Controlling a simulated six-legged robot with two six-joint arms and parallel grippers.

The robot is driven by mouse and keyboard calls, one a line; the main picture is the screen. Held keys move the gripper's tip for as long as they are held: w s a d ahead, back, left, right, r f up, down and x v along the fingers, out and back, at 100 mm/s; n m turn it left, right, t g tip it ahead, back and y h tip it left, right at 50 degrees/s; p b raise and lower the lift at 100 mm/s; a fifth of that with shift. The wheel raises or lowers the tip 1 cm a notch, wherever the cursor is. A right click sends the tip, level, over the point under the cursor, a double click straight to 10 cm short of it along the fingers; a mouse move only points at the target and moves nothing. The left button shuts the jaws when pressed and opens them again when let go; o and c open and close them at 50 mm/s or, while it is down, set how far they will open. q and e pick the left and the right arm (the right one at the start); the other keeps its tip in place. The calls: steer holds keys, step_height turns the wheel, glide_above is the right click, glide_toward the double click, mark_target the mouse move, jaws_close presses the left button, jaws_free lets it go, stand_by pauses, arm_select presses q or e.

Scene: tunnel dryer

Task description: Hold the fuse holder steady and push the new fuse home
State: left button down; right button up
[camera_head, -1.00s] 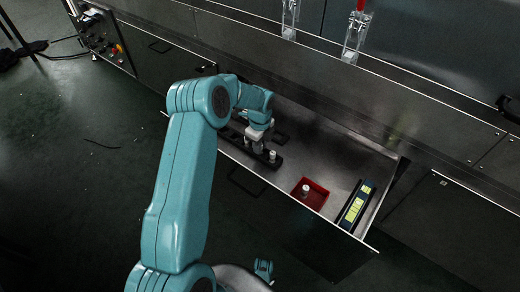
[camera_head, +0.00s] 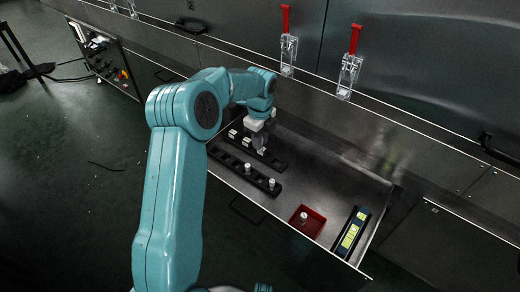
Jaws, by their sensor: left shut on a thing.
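My left arm reaches over an open metal drawer, and my left gripper (camera_head: 261,150) points down at the rear black strip, likely the fuse holder (camera_head: 275,163). It is shut on a small pale piece, which looks like a fuse; the fingers hide most of it. White fuses (camera_head: 246,142) stand upright in the left part of that strip. I cannot tell whether the held piece is seated in it. A nearer black strip (camera_head: 260,179) holds upright white fuses (camera_head: 271,184). My right gripper is not in view.
The drawer floor between is clear.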

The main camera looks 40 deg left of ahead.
arm_select(q)
steer(key=shift+r, duration=1.2)
steer(key=shift+d, duration=0.1)
